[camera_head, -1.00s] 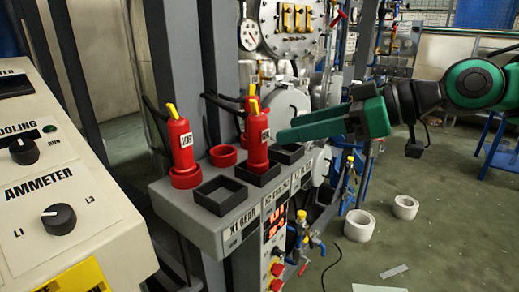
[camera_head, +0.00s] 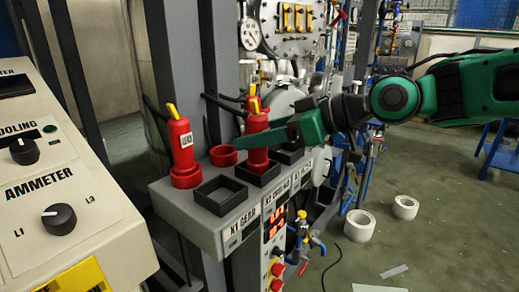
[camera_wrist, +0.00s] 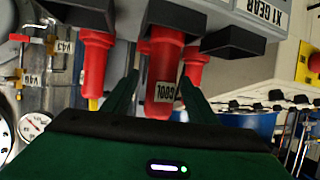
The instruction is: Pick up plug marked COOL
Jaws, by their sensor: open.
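The red plug marked COOL (camera_wrist: 165,65) is between the two fingers of my gripper (camera_wrist: 160,99) in the wrist view, which is upside down. In the head view this plug (camera_head: 257,122) stands upright in the middle square socket (camera_head: 258,174) of the grey panel, its yellow tip up. My gripper (camera_head: 250,139) is open and reaches in from the right, a finger crossing in front of the plug and hiding its label. Whether the fingers touch it I cannot tell.
Another red plug (camera_head: 182,150) stands on the left of the panel (camera_head: 207,238). Other red plugs flank the COOL plug in the wrist view. An empty black square socket (camera_head: 220,196) lies in front. A cream ammeter console (camera_head: 75,215) is at the left.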

